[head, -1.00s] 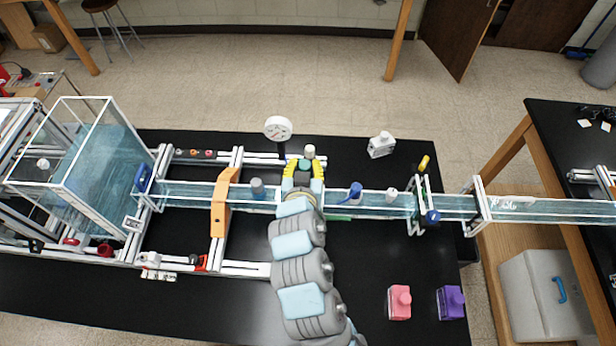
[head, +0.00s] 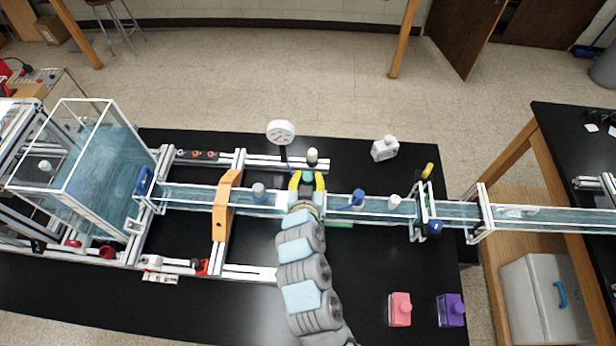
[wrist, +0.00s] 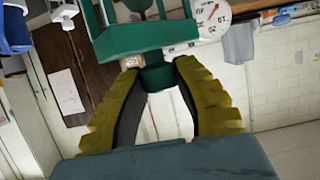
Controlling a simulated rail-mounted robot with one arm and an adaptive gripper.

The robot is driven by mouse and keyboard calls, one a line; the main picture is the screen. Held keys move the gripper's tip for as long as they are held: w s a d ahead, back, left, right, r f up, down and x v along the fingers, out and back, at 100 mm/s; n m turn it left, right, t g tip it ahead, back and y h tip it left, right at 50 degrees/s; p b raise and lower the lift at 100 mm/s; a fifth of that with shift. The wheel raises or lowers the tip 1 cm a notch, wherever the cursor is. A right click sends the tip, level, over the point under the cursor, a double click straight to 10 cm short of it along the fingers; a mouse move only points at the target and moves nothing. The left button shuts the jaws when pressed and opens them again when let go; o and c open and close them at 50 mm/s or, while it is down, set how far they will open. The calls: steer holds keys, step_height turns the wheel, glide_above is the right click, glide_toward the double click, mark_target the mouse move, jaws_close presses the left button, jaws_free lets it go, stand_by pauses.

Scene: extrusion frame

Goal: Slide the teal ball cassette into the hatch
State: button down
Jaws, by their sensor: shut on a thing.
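My gripper (head: 308,180) has yellow-edged fingers and is above the far side of the water channel, pointing away toward the back rail. In the wrist view my gripper (wrist: 157,72) is shut on the narrow grip of the teal cassette (wrist: 148,38). The cassette's dark teal body spreads out beyond the fingertips, with its top cut off by the picture edge. In the head view only a small teal patch of the cassette (head: 307,176) shows between the fingers. I cannot make out the hatch or the ball for certain.
A white dial gauge (head: 281,132) stands close by at the back left; a white-capped post (head: 312,157) is just beyond my gripper. An orange bracket (head: 226,205) spans the channel (head: 375,204).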

steer(key=shift+f, duration=0.2)
steer(key=shift+f+b, duration=0.4)
steer(key=shift+f, duration=0.2)
steer(key=c, duration=0.9)
jaws_free()
steer(key=shift+r, duration=0.15)
